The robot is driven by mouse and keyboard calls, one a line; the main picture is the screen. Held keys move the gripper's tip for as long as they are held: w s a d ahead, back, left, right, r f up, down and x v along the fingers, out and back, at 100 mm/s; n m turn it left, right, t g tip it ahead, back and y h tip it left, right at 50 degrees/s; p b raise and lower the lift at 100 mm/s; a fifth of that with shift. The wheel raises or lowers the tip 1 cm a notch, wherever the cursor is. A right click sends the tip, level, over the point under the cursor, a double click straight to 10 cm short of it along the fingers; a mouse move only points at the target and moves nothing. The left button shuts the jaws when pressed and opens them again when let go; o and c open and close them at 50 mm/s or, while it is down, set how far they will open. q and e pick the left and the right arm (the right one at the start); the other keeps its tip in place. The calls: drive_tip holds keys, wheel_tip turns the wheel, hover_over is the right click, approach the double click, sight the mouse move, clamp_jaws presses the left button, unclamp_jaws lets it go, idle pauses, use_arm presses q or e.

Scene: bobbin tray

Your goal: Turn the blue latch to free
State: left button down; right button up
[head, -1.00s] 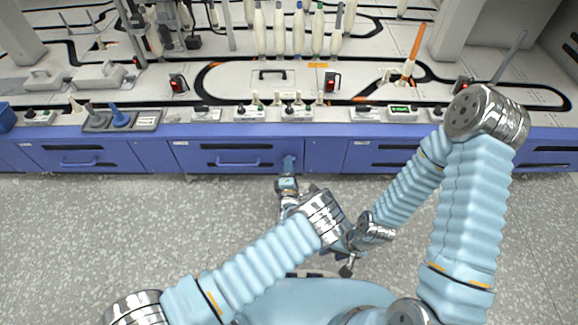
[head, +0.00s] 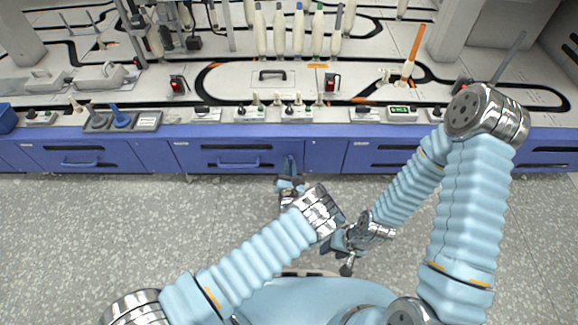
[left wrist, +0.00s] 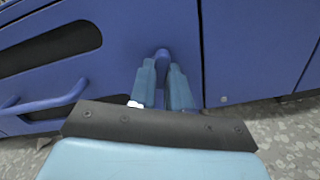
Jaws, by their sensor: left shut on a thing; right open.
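The blue latch (left wrist: 162,56) sits on the blue cabinet front in the left wrist view, with its top end showing between the fingers of my left gripper (left wrist: 163,80). The fingers are shut on it, one on each side, and hide most of it. In the head view the latch (head: 290,163) is a small blue shape at the cabinet's lower front, above my left gripper (head: 289,180). My right gripper (head: 346,268) is open and empty, held low over the floor, well away from the cabinet.
A blue drawer with a bar handle (head: 238,163) lies left of the latch; its handle (left wrist: 45,103) also shows in the left wrist view. Bobbins (head: 298,30) and switch boxes (head: 249,113) stand on the worktop above. The grey floor (head: 120,225) is open.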

use_arm(q)
drive_tip(key=n, duration=0.4)
drive_tip(key=shift+n, duration=0.3)
use_arm(e)
drive_tip(key=shift+r, duration=0.15)
idle(0.3)
use_arm(q)
drive_tip(key=c, duration=1.1)
unclamp_jaws()
